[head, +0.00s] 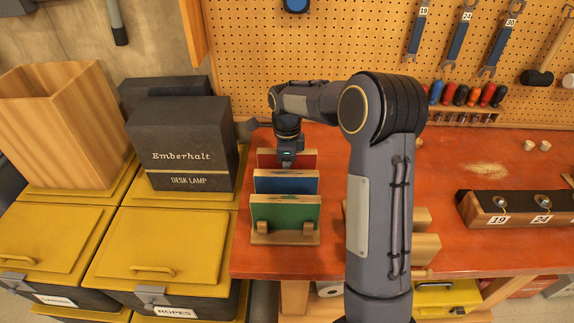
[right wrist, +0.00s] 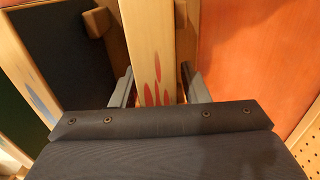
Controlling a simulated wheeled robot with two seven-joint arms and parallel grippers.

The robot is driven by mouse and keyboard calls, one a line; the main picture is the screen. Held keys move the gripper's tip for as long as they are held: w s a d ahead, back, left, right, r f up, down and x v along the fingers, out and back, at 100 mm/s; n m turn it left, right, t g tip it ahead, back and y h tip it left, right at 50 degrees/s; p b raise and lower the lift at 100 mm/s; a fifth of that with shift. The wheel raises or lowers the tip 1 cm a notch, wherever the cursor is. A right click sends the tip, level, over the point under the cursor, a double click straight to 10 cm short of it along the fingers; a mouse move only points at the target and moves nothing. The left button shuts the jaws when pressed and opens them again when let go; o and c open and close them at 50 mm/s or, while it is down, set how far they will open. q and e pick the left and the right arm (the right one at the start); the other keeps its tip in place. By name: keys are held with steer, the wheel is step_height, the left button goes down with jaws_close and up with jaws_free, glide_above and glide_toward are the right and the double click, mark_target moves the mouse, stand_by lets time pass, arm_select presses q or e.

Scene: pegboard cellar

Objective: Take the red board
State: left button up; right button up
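The red board (head: 301,161) stands upright at the back of a wooden rack (head: 285,239), behind a blue board (head: 286,184) and a green board (head: 285,214). My right gripper (head: 288,163) reaches down at the red board's top edge. In the right wrist view, the fingers of my right gripper (right wrist: 158,88) lie on either side of a pale wooden edge with red marks, the red board's edge (right wrist: 155,50). I cannot tell whether both fingers press on it. My left gripper is not in view.
A dark desk lamp box (head: 182,145) and yellow-lidded bins (head: 160,245) stand left of the rack. My right arm hides part of the orange bench (head: 450,165) and some wooden pieces.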

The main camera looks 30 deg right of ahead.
jaws_close()
steer(key=shift+r, duration=0.1)
